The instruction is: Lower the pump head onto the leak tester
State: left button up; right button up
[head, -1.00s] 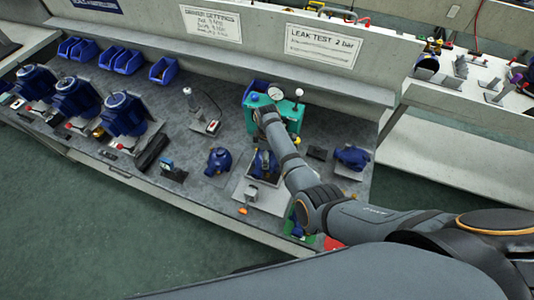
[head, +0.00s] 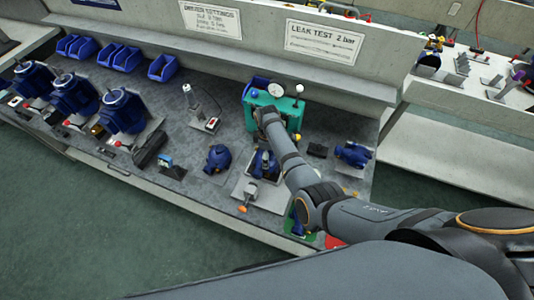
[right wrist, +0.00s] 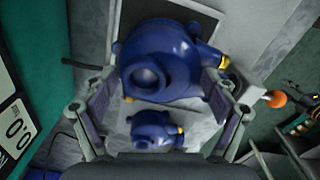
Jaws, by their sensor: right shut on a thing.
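The leak tester (head: 291,108) is a teal box with a round gauge, at the back of the bench under the "LEAK TEST 2 bar" sign. My right gripper is shut on the blue pump head (right wrist: 170,62), with one finger on each side of it in the right wrist view (right wrist: 160,100). In the head view this pump head (head: 262,165) shows partly beside my forearm, in front of the tester, above a pale plate. Whether it touches anything below cannot be told. A teal surface (right wrist: 35,35) and a 0.0 display (right wrist: 14,130) show at left in the wrist view. My left gripper is out of view.
Other blue pump heads stand left (head: 218,158) and right (head: 352,155) on the bench. An orange-tipped clamp (head: 244,207) is at the plate's front. Blue motors (head: 122,112) and bins (head: 162,68) are farther left.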

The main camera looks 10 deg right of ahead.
jog(key=shift+f+b, duration=0.6)
jog(key=shift+f, duration=0.25)
jog(key=o, duration=1.1)
jog(key=shift+o, duration=0.2)
notch_tip(320, 180, up, 9)
jog(key=p, duration=1)
jog(key=shift+r, duration=0.1)
jog(key=shift+s, duration=0.15)
